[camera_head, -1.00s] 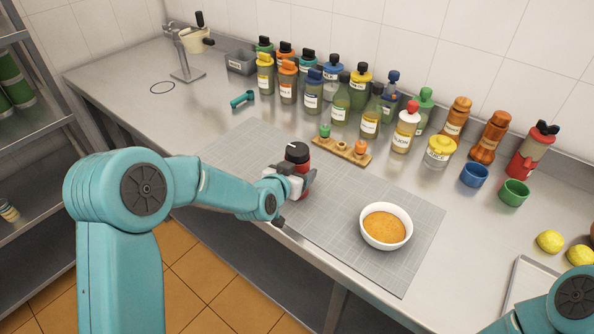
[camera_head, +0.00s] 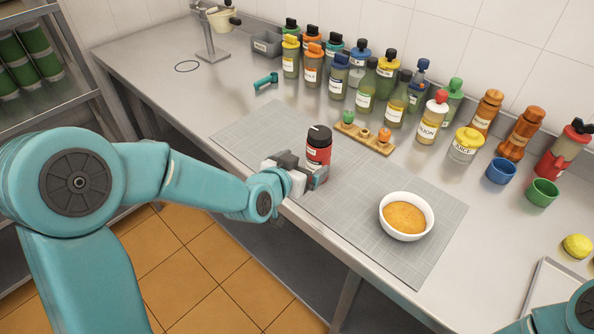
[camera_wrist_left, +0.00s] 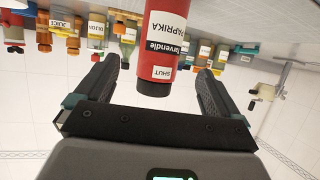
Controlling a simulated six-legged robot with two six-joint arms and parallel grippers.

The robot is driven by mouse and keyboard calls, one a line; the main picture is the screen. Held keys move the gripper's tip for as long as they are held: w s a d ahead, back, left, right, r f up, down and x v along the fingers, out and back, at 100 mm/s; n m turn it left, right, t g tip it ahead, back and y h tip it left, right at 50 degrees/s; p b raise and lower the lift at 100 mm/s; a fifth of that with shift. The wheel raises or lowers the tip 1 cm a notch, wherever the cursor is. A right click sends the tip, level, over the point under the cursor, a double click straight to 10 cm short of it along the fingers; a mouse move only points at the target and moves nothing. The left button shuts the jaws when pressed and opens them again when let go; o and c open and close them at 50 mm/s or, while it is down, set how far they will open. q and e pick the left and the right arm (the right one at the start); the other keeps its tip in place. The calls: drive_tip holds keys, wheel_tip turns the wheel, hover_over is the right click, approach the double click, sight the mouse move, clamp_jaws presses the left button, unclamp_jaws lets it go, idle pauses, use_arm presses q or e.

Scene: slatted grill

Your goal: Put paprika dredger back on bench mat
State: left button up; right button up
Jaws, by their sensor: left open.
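The paprika dredger (camera_head: 318,152) is a red can with a black cap and a white label. It stands upright on the grey gridded bench mat (camera_head: 370,197), near the mat's front edge. My left gripper (camera_head: 312,179) is open just in front of it, low by its side. In the left wrist view, which is upside down, the dredger (camera_wrist_left: 163,45) with its PAPRIKA label shows between the two spread fingers (camera_wrist_left: 158,85), with a gap on each side. My right gripper is out of view; only part of my right arm shows at bottom right.
A white bowl of orange powder (camera_head: 405,217) sits on the mat to the right. A wooden holder with small coloured stoppers (camera_head: 364,139) lies at the mat's back edge. Several bottles (camera_head: 385,95) line the wall behind. The mat's left part is clear.

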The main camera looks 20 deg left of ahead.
use_arm(q)
drive_tip(key=v, duration=0.3)
drive_tip(key=shift+s, duration=0.1)
idle(0.5)
